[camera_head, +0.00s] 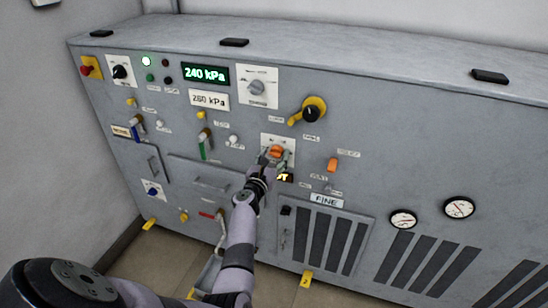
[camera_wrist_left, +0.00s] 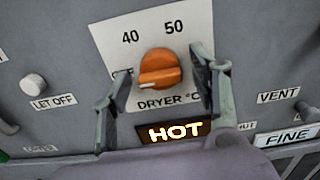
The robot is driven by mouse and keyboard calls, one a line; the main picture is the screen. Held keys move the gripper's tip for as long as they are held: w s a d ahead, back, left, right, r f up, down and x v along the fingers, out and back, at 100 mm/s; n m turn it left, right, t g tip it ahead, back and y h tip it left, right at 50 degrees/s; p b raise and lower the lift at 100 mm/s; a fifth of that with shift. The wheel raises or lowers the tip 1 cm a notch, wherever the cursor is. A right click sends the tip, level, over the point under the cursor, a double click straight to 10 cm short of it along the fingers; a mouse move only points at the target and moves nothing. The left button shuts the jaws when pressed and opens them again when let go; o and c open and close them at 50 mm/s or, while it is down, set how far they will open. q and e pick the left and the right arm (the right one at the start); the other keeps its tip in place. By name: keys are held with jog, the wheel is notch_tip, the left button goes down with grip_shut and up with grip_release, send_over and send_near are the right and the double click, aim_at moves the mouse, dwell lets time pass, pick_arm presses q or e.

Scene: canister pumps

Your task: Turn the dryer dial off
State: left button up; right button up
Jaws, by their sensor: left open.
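The dryer dial (camera_wrist_left: 160,69) is an orange knob on a white plate (camera_wrist_left: 108,36) marked 40, 50 and "DRYER °C". Its white pointer line points to the lower left. A lit "HOT" sign (camera_wrist_left: 173,131) is just below it. My left gripper (camera_wrist_left: 160,88) is open, with one finger on each side of the dial; I cannot tell whether either touches it. In the head view the dial (camera_head: 277,151) is partly hidden by my left gripper (camera_head: 273,158). The left finger covers the label at the plate's left edge. My right gripper is not in view.
Near the dial are a white "LET OFF" button (camera_wrist_left: 33,84), a "VENT" label (camera_wrist_left: 278,97) and a "FINE" label (camera_head: 327,201). An orange switch (camera_head: 332,165) is to the right. A black knob on yellow (camera_head: 310,109) is above right. Displays (camera_head: 205,74) are at upper left.

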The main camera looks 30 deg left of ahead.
pick_arm(q)
jog(key=v, duration=0.7)
jog(key=shift+s, duration=0.25)
jog(key=shift+f, duration=0.1)
jog(key=s+d+f+m+g+h, duration=0.2)
jog(key=d+f+m, duration=0.35)
jog(key=f, duration=0.45)
jog(key=s+d+f+m+g+h, duration=0.2)
jog(key=d+f+m, duration=0.3)
jog(key=f, duration=0.4)
jog(key=s+d+f+m+g+h, duration=0.1)
jog(key=s+d+f+m+g, duration=0.35)
jog(key=s+f+m, duration=0.85)
jog(key=s+d+f+m+g, duration=0.1)
jog(key=s+f+m, duration=0.5)
jog(key=s, duration=0.6)
jog(key=s+f+m+g, duration=0.4)
jog(key=s+f+m, duration=0.2)
jog(key=s, duration=0.6)
jog(key=s+d+f+m+g, duration=0.1)
jog(key=s+f+m+g, duration=0.2)
jog(key=s, duration=1)
notch_tip(320, 180, down, 4)
jog(key=m, duration=0.3)
jog(key=shift+d+y, duration=0.3)
